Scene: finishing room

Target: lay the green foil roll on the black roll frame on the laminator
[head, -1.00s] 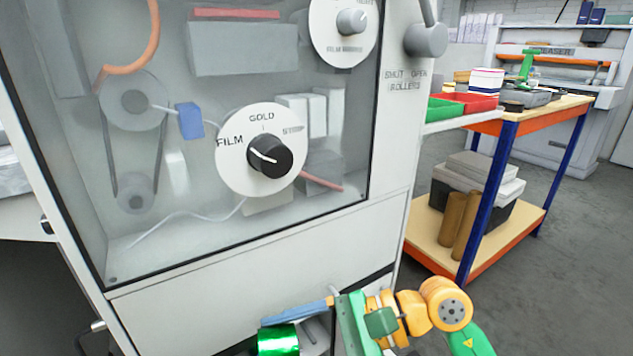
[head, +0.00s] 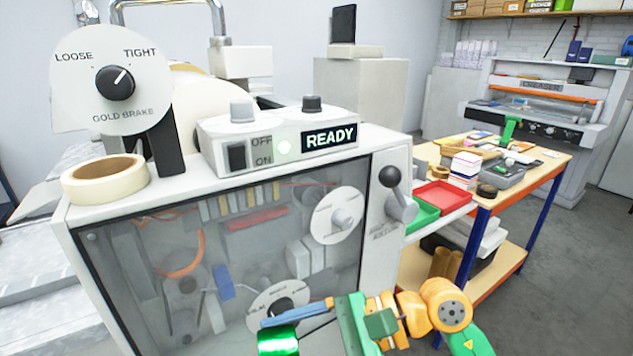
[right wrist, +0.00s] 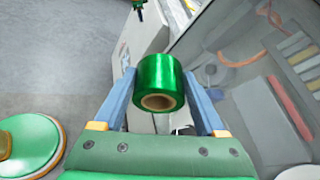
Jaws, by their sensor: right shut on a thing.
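The green foil roll (head: 279,342) is shiny, with a brown cardboard core. My right gripper (head: 275,322) is shut on it and holds it in front of the laminator's clear side panel. In the right wrist view the roll (right wrist: 160,82) sits between the two blue fingers of the right gripper (right wrist: 162,92). The laminator (head: 385,160) is a pale machine with a READY display, dials and a lever. I cannot make out the black roll frame for certain in these views. My left gripper is not in view.
A roll of cream tape (head: 105,178) lies on the laminator's top left. A workbench (head: 548,162) with blue legs stands to the right, with a green tray (head: 421,216) and a red tray (head: 440,195) at its near end. Grey floor (head: 580,270) is open at the right.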

